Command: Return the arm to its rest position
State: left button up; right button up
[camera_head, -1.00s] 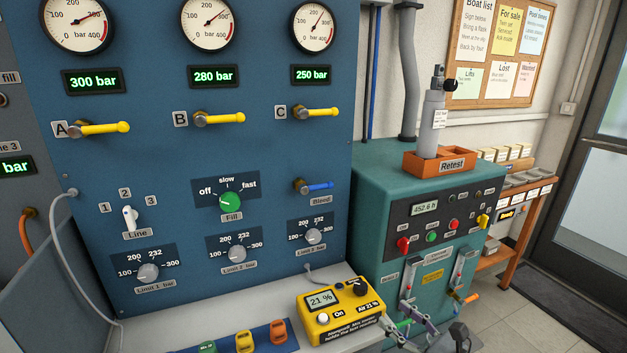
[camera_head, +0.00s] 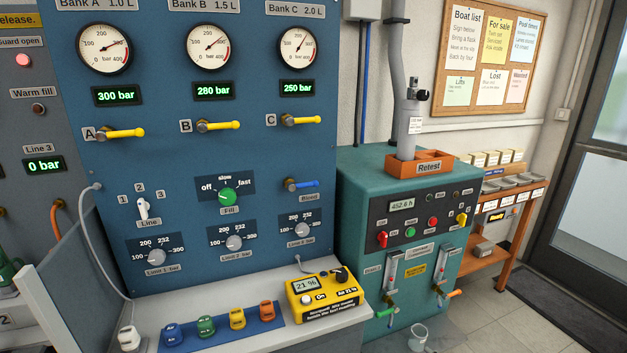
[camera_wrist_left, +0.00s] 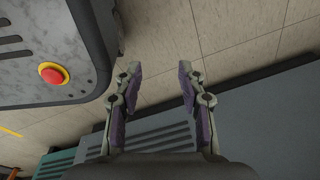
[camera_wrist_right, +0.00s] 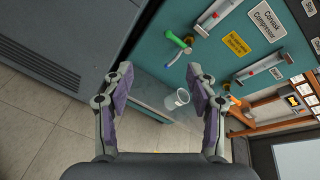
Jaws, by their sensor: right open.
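My right gripper (camera_wrist_right: 158,85) shows in the right wrist view. Its two fingers are apart with nothing between them, in front of the teal compressor (camera_wrist_right: 255,22). My left gripper (camera_wrist_left: 158,80) shows in the left wrist view with its fingers apart and empty, above the tiled floor and a grey surface. Neither gripper shows in the head view now. A clear cup (camera_head: 418,338) stands low in front of the compressor (camera_head: 365,190). It also shows beyond the right fingers in the right wrist view (camera_wrist_right: 177,99).
The blue panel (camera_head: 240,270) with gauges and yellow levers fills the left. A yellow analyser (camera_head: 322,295) and several coloured pieces lie on the bench (camera_head: 200,340). A grey cylinder (camera_head: 404,135) stands in the orange Retest tray (camera_head: 433,167). Tiled floor is clear at right.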

jog(key=s+d+f+n+g+h+p, duration=0.25)
jog(key=s+f+n, duration=0.35)
jog(key=s+f, duration=0.45)
jog(key=s+d+f+n+g+h+p, duration=0.1)
jog(key=s+d+f+n+g+h, duration=0.4)
jog(key=f, duration=0.9)
pick_arm(q)
notch_tip(320, 180, up, 6)
jog(key=s+p, duration=0.1)
jog(key=p, duration=0.2)
jog(key=shift+d+r, duration=0.25)
jog(key=shift+d, duration=0.05)
pick_arm(e)
jog(key=s+a+f+n+g, duration=0.1)
jog(key=s+a+f+n, duration=0.1)
jog(key=s, duration=0.6)
jog(key=s+a+f+n+g+y, duration=0.1)
jog(key=s+a+f+n+g, duration=0.1)
jog(key=s+n, duration=0.5)
jog(key=s+a+f+n+g, duration=0.1)
jog(key=s+a+f+n, duration=0.2)
jog(key=s, duration=0.8)
notch_tip(320, 180, down, 3)
jog(key=shift+s+a+r+n+g, duration=0.2)
jog(key=shift+a+n+g, duration=0.15)
jog(key=shift+n, duration=0.75)
pick_arm(q)
jog(key=shift+a, duration=0.1)
pick_arm(e)
jog(key=shift+y, duration=0.25)
